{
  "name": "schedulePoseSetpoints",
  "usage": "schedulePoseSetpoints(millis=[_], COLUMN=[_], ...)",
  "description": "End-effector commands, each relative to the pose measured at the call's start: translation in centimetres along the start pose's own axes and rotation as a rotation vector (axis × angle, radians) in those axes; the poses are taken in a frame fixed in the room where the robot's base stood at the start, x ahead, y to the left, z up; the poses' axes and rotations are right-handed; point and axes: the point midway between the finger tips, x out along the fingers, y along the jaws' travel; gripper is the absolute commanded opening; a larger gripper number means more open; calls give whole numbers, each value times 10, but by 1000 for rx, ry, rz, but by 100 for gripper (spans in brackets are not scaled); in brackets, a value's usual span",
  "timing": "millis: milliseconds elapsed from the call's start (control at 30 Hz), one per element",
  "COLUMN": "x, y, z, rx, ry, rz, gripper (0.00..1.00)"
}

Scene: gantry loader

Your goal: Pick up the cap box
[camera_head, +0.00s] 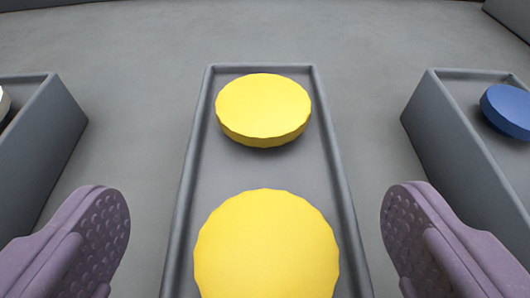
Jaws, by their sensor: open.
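A long grey box with a low rim, the likely cap box (194,170), lies lengthwise in the middle of the view. It holds two round yellow caps: a far cap (263,107) and a near cap (267,246). Its near end is cut off by the bottom of the picture. My gripper (256,232) is open, with one purple dimpled finger on each side of this box. Both fingers stand apart from its walls, with a gap on each side. Nothing is held.
A second grey box (52,140) stands at the left with part of a white cap (4,103). A third grey box (450,130) at the right holds a blue cap (508,110). Bare grey surface (135,110) lies between the boxes and beyond them.

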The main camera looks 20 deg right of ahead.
Motion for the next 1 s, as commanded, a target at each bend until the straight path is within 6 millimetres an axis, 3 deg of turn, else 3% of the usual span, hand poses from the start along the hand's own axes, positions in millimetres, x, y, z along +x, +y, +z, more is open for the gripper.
schedulePoseSetpoints(millis=[200, 467, 500, 733, 1000], x=[34, 40, 40, 40, 40], y=[4, 3, 3, 3, 3], z=[3, 4, 4, 4, 3], rx=[0, 0, 0, 0, 0], ry=[-3, -1, -1, -1, 1], rz=[1, 0, 0, 0, 0], gripper=[100, 100, 98, 45, 44])
